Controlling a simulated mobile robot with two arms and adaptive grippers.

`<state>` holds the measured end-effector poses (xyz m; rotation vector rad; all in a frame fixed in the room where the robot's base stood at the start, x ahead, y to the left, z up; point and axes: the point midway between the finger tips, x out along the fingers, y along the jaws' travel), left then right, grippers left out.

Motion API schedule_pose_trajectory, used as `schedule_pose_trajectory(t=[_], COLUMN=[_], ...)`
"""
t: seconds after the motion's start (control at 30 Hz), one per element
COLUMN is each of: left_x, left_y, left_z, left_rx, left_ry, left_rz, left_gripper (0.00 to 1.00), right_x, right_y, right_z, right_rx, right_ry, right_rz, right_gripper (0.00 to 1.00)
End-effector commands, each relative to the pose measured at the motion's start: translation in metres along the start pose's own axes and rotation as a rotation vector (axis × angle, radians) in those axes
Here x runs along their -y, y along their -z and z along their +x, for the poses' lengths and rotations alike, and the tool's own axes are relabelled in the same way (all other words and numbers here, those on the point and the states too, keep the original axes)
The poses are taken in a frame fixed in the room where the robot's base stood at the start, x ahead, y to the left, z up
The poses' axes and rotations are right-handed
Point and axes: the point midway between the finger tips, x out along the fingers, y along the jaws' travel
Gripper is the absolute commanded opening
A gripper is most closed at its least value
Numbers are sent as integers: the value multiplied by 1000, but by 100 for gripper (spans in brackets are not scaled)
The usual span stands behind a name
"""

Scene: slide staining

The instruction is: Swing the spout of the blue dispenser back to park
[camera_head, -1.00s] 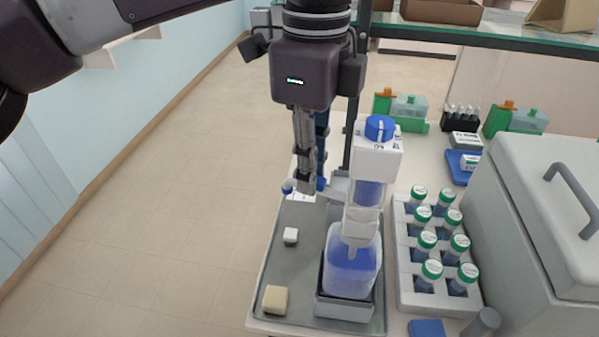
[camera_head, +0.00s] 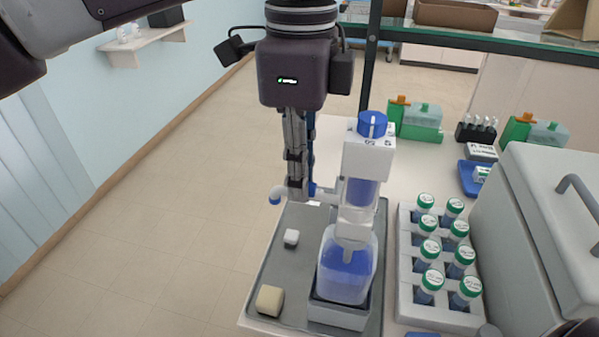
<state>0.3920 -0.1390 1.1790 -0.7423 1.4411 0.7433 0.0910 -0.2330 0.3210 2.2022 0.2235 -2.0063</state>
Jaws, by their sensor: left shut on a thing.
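The blue dispenser is a clear bottle of blue liquid (camera_head: 345,270) with a white head (camera_head: 367,158) and a blue knob (camera_head: 372,124) on top. It stands upright in a grey holder on a tray. Its thin white spout (camera_head: 326,197) sticks out to the left and ends in a blue tip (camera_head: 275,199). My left gripper (camera_head: 299,190) points down from above, left of the dispenser head, and is shut on the spout near its outer end. The fingers hide part of the spout. My right gripper is not in view.
The grey tray (camera_head: 270,262) also holds a small white block (camera_head: 291,238) and a cream block (camera_head: 269,300). A white rack (camera_head: 406,285) of green-capped bottles stands close right of the dispenser. A large grey box (camera_head: 535,215) is farther right. A glass shelf (camera_head: 470,38) crosses the back.

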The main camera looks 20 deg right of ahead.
Motion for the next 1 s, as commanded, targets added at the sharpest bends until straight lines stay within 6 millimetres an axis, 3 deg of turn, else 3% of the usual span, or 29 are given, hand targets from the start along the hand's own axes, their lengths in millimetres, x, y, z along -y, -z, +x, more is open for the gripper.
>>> schedule_pose_trajectory(t=[0.07, 0.1, 0.27, 0.53, 0.67, 1.0], left_x=[0, 0, 0, 0, 0, 0], left_y=[0, -1, -1, 0, 0, 0], left_z=[-1, -1, -1, -1, -10, -77], left_rx=[0, 0, 0, 0, 1, 0], left_ry=[2, 2, 2, 1, 2, 5], left_rz=[-2, -2, -1, 0, 0, -4], left_gripper=[0, 14, 30, 30, 30, 30], right_x=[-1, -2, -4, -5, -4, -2], right_y=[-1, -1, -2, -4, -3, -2], right_z=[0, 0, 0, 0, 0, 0], right_rx=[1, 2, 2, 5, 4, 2], right_ry=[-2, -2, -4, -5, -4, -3], right_rz=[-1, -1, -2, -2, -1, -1], right_gripper=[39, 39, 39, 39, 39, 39])
